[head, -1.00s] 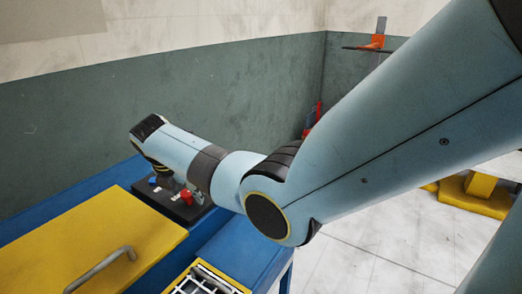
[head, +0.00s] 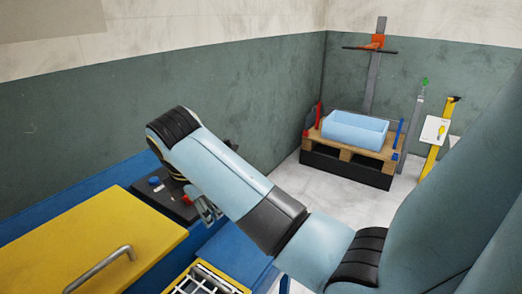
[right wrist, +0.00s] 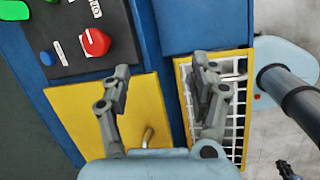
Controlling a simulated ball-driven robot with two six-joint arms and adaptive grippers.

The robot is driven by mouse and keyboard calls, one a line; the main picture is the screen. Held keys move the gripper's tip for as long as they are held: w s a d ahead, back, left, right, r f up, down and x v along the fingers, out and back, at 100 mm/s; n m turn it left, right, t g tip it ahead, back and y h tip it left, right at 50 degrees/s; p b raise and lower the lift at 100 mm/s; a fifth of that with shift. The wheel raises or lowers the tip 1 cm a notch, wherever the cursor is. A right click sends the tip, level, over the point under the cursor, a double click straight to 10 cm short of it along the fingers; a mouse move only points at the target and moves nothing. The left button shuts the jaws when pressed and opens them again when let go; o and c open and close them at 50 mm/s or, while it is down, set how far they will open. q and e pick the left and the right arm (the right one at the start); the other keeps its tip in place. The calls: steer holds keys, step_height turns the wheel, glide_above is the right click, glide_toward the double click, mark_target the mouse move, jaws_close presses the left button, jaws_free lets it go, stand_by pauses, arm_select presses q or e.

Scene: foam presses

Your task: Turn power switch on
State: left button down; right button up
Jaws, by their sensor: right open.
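A black control panel (head: 166,206) sits on the blue press body at the left, partly behind my right arm. It carries a red knob (head: 185,199) and a blue button (head: 154,181). In the right wrist view the red knob (right wrist: 95,42) is at the upper left, with the blue button (right wrist: 46,58) and a green button (right wrist: 13,10) beside it. I cannot tell which control is the power switch. My right gripper (right wrist: 160,68) is open and empty, to the right of the red knob and apart from it. The gripper partly shows in the head view (head: 208,209). My left gripper is out of view.
A yellow lid (head: 75,240) with a grey handle (head: 100,268) lies beside the panel. A yellow-framed white grid (head: 208,280) is at the front. A pallet (head: 350,152) with a light-blue bin (head: 355,128) stands at the back. Floor between is clear.

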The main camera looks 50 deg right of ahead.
steer(key=s+a+f+m+y+b, duration=0.1)
steer(key=s+a+f+m, duration=0.1)
steer(key=s+m, duration=1)
steer(key=shift+s+a+f+t+y, duration=0.4)
steer(key=shift+s, duration=2.7)
